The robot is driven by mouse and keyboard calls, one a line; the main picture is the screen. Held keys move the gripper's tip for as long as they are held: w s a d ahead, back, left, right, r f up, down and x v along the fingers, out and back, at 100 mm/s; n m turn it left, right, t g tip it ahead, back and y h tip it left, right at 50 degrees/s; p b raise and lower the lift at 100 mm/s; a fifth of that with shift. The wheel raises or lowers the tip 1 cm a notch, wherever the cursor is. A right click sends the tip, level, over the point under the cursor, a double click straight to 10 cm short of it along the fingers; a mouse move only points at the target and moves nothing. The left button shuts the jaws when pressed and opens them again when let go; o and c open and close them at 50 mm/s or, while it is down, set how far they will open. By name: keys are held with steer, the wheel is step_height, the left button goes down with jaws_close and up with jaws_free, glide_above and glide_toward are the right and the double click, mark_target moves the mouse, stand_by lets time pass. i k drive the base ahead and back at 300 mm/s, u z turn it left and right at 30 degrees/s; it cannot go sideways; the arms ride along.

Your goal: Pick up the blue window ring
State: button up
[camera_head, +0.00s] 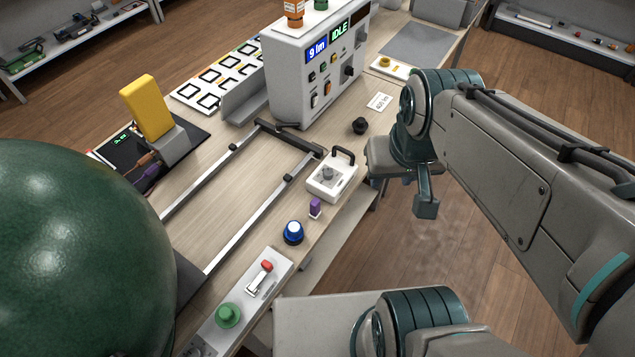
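A small round blue piece (293,233) with a pale top sits on the wooden bench near its front edge. It is the only loose blue round thing in view and looks like the blue window ring; whether it has an open centre is too small to tell. My gripper (415,194) hangs beyond the bench's front edge, to the right of and farther back than the blue piece, well apart from it. Only one finger shows clearly, so its opening is unclear. I see nothing held in it.
A small purple block (315,207) and a white handled box (332,177) stand just behind the blue piece. A panel with a green knob (228,314) and red-tipped lever lies in front. A metal rail frame (238,236) lies left. A tall control box (318,70) stands behind.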

mark_target(294, 232)
steer(key=u, duration=1.65)
steer(key=k, duration=0.65)
steer(key=z, duration=0.5)
steer(key=i, duration=0.5)
